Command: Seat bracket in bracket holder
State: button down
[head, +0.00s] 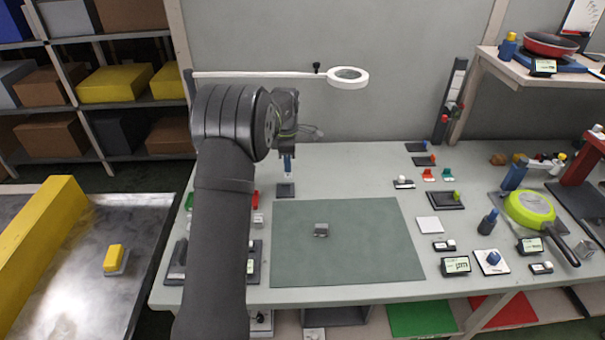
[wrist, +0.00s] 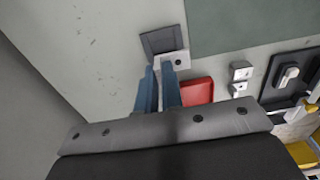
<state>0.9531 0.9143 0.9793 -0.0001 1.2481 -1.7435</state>
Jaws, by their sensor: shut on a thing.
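My gripper (head: 287,160) points down over the far left part of the table, left of the green mat's back corner. Its blue fingers (wrist: 159,70) are shut on a small pale grey bracket with a dark hole (wrist: 181,62), partly hidden by the fingers. The dark square bracket holder (head: 285,190) lies on the table just below the fingertips. In the wrist view the holder (wrist: 161,39) shows just beyond the fingertips, and the bracket overlaps its near edge. Whether bracket and holder touch, I cannot tell.
A grey block (head: 321,230) lies on the green mat (head: 350,265), otherwise clear. A red tray (wrist: 197,91) is close beside the fingers. Small fixtures and a green pan (head: 530,208) crowd the table's right side. A ring lamp (head: 348,77) hangs behind.

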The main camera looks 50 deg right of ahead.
jog(key=shift+w+f, duration=0.2)
jog(key=shift+w, duration=0.65)
jog(key=shift+f, duration=0.1)
send_over(285, 187)
jog(key=shift+s+f, duration=0.1)
jog(key=shift+f, duration=2.75)
jog(key=shift+f, duration=0.75)
jog(key=c, duration=1.5)
grip_release()
